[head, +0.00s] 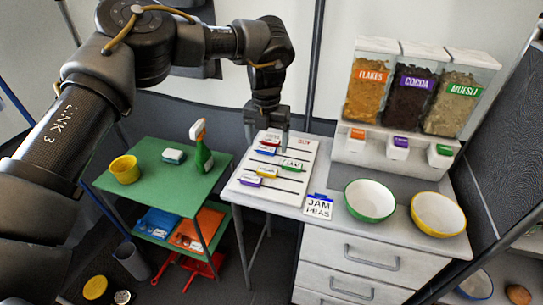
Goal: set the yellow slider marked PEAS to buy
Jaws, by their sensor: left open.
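A white slider board (297,186) lies on the white counter, with several coloured sliders on dark slots. A yellow slider (267,171) sits on a lower slot, towards the left part of the board; its lettering is too small to read. A green slider marked JAM (292,163) sits further right on the slot above. Red, blue and purple sliders show on other slots. My left gripper (276,132) points down over the far part of the board, beyond the yellow slider, open with nothing seen between its fingers. It hides part of the board's far edge. My right gripper is not in view.
A card reading JAM PEAS (318,207) lies right of the board. A green-rimmed bowl (370,201) and yellow bowl (438,214) stand further right, below the cereal dispensers (415,90). A green table (165,190) with a spray bottle (201,150) stands left.

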